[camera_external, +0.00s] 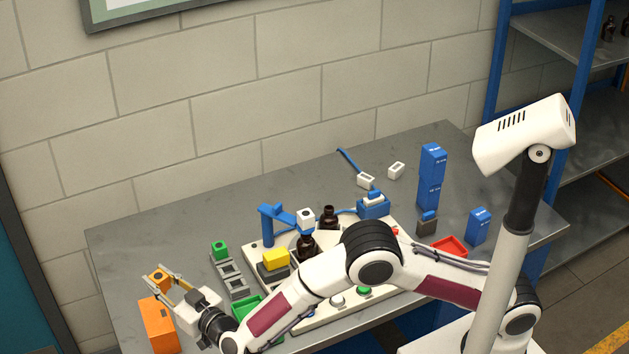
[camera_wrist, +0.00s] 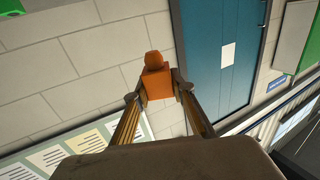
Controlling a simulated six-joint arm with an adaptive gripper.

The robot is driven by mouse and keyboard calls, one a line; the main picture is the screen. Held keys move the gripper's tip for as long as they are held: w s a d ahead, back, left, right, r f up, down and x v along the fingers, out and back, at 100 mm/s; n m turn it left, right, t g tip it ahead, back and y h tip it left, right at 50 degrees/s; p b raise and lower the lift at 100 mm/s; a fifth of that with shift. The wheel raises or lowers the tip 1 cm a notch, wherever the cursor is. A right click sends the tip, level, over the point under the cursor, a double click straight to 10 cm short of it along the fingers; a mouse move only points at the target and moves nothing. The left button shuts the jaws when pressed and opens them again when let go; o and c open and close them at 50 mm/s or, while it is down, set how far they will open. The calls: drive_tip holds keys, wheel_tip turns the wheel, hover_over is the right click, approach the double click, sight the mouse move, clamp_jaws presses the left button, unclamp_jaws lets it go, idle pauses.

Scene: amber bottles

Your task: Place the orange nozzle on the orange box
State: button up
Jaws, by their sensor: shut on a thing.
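My gripper (camera_external: 161,281) is at the left end of the table, its two fingers shut on the orange nozzle (camera_external: 160,276). In the wrist view the nozzle (camera_wrist: 157,83), a block with a rounded knob, sits between the fingertips (camera_wrist: 155,91). The orange box (camera_external: 159,329) stands upright at the table's left front. In the outside view the nozzle appears just above and behind the box top; whether they touch or line up in depth, I cannot tell. The box does not show in the wrist view.
A grey holder (camera_external: 232,279) with a green block (camera_external: 220,250) stands right of my gripper. A green tray (camera_external: 254,308) lies partly behind my arm. The white station (camera_external: 331,315) carries a yellow block (camera_external: 275,259) and amber bottles (camera_external: 306,246). Blue boxes (camera_external: 431,166) stand farther right.

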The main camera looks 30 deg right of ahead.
sight(152, 276)
idle(0.4)
drive_tip(key=shift+w+d, duration=0.35)
drive_tip(key=shift+w, duration=0.2)
drive_tip(key=w+d+r, duration=0.1)
drive_tip(key=w+d, duration=0.1)
drive_tip(key=w, duration=0.2)
drive_tip(key=shift+s+a+f+n+g+y, duration=0.1)
drive_tip(key=shift+s+a+n+g+y, duration=0.25)
drive_tip(key=shift+a+n+g+y, duration=0.5)
drive_tip(key=shift+s+a+f+n+g+y, duration=0.15)
drive_tip(key=shift+s+a+n+g+y, duration=0.25)
drive_tip(key=shift+a+n+y, duration=0.5)
drive_tip(key=shift+s+a+f+n+g+y, duration=0.1)
drive_tip(key=shift+s+a+n+g+y, duration=0.35)
drive_tip(key=shift+a+y, duration=0.75)
drive_tip(key=shift+w+d, duration=0.15)
drive_tip(key=shift+f, duration=3.1)
drive_tip(key=shift+f, duration=0.1)
drive_tip(key=shift+f, duration=1.8)
